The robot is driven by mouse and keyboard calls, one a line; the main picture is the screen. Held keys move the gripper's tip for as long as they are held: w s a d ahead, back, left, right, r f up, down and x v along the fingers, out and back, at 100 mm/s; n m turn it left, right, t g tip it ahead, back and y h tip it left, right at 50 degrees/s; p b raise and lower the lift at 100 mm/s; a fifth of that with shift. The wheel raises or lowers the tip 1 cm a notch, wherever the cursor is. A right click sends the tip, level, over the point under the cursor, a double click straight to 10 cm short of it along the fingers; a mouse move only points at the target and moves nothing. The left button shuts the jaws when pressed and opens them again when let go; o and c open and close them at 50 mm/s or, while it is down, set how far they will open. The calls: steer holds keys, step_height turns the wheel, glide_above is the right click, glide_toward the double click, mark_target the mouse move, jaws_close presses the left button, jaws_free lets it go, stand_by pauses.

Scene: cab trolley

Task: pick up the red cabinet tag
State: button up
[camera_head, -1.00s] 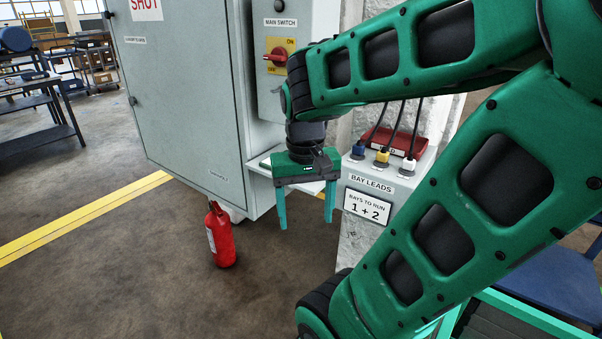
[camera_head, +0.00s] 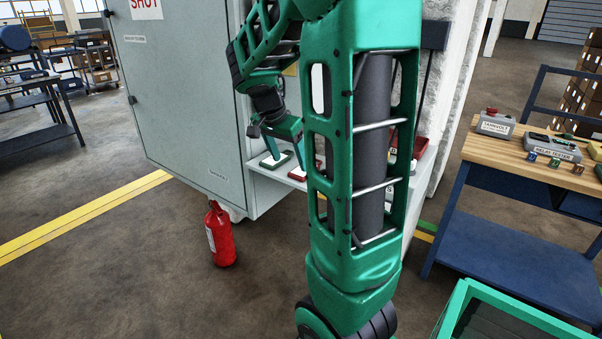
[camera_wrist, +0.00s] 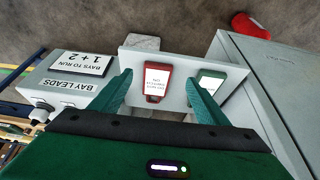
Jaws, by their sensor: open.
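The red cabinet tag (camera_wrist: 152,97), with a white label, lies on a small pale shelf (camera_wrist: 138,62) in the wrist view. It also shows in the head view (camera_head: 296,174), partly hidden by my arm. A green tag (camera_wrist: 209,76) lies to its right on the same shelf, partly behind my right finger. My gripper (camera_wrist: 157,78) is open and empty. Its two fingers stand either side of the red tag in the wrist picture, apart from it as far as I can tell. In the head view my gripper (camera_head: 287,158) hangs above the shelf.
The grey cabinet (camera_head: 185,95) stands beside the shelf. The BAY LEADS box (camera_wrist: 64,88) with plugs is left of the shelf in the wrist view. A red extinguisher (camera_head: 220,236) stands on the floor. A wooden workbench (camera_head: 510,152) is at right.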

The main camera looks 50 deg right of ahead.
mark_target(296, 174)
steer(key=shift+x, duration=2.95)
steer(key=shift+s+d, duration=0.1)
steer(key=shift+s, duration=0.05)
steer(key=shift+r, duration=0.1)
steer(key=c, duration=1.2)
steer(key=shift+r, duration=0.5)
steer(key=r, duration=0.3)
steer(key=shift+a+r, duration=0.2)
steer(key=shift+r, duration=0.05)
steer(key=s+a+r, duration=0.1)
steer(key=a+r, duration=0.1)
steer(key=a, duration=0.1)
steer(key=s+a+r, duration=0.1)
steer(key=a+r, duration=0.1)
steer(key=a, duration=0.2)
steer(key=s+a+r, duration=0.2)
steer(key=a, duration=0.1)
steer(key=shift+a+r, duration=0.25)
steer(key=shift+a, duration=0.05)
